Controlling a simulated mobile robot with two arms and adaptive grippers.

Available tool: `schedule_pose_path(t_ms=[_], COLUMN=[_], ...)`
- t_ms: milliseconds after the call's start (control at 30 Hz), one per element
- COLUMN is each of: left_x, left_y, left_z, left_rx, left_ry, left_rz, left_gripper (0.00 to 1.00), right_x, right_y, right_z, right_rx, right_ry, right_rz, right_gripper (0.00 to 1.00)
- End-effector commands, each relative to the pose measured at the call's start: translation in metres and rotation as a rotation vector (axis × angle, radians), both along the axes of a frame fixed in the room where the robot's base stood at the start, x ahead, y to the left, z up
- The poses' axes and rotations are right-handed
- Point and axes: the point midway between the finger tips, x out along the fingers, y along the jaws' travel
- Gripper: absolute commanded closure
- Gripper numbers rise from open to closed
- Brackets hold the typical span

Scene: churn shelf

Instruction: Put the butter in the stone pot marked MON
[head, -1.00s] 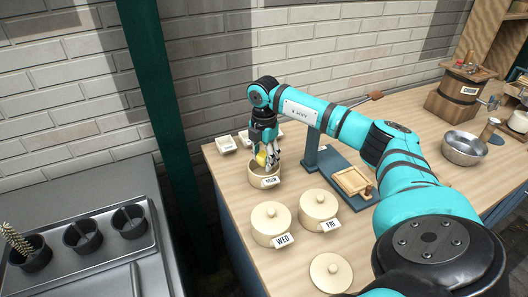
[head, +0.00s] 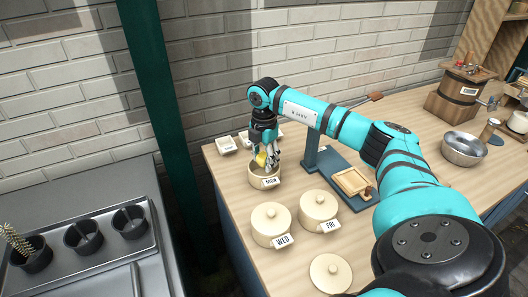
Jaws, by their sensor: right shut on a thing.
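The cream stone pot marked MON (head: 258,182) stands uncovered near the left end of the wooden table. My right gripper (head: 266,160) points down at the pot's mouth and is shut on the yellow butter (head: 261,159). The butter is partly hidden by the fingers and sits at or just above the rim; I cannot tell how far inside it is. My left gripper is not in view.
Lidded pots marked WED (head: 269,219) and FRI (head: 319,206) stand in front of the MON pot. A loose round lid (head: 331,272) lies nearer. A wooden mould (head: 352,181) rests on a blue-grey board to the right. A metal bowl (head: 464,149) stands farther right.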

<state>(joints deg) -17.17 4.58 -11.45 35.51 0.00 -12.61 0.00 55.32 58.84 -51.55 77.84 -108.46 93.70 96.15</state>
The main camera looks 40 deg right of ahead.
Motion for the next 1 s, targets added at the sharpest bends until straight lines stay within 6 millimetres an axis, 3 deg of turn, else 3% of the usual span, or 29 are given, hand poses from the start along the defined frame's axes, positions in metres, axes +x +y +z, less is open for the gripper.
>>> schedule_pose_path(t_ms=[1000], left_x=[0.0], left_y=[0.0], left_z=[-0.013], left_rx=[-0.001], left_ry=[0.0], left_rz=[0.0], left_gripper=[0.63], right_x=[0.0], right_y=[0.0], right_z=[-0.023], right_rx=[0.0], right_ry=[0.001], right_rz=[0.0], right_gripper=[0.86])
